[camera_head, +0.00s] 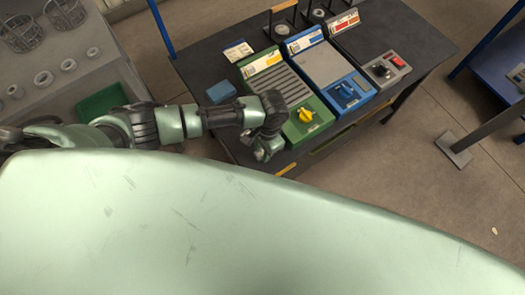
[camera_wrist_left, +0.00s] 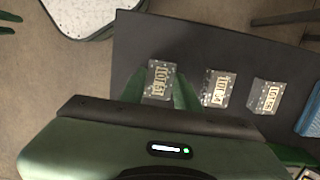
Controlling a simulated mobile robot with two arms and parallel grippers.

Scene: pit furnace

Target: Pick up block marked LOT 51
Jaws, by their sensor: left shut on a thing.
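In the left wrist view, a grey speckled block (camera_wrist_left: 158,81) with a pale label, which seems to read LOT 51, sits between the two green fingers of my left gripper (camera_wrist_left: 159,92). The fingers are shut on its sides. I cannot tell whether it touches the dark tabletop. Two similar labelled blocks, one in the middle (camera_wrist_left: 217,90) and one to the right (camera_wrist_left: 265,97), stand apart from it. In the head view my left gripper (camera_head: 266,150) is at the table's near edge, and the blocks are hidden there. My right gripper is not in view.
The dark table (camera_head: 205,58) carries a green device (camera_head: 305,120) with a yellow knob, a blue device (camera_head: 345,93), a switch box (camera_head: 387,70) and a small blue box (camera_head: 221,91). A grey bench (camera_head: 85,82) with rings stands left.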

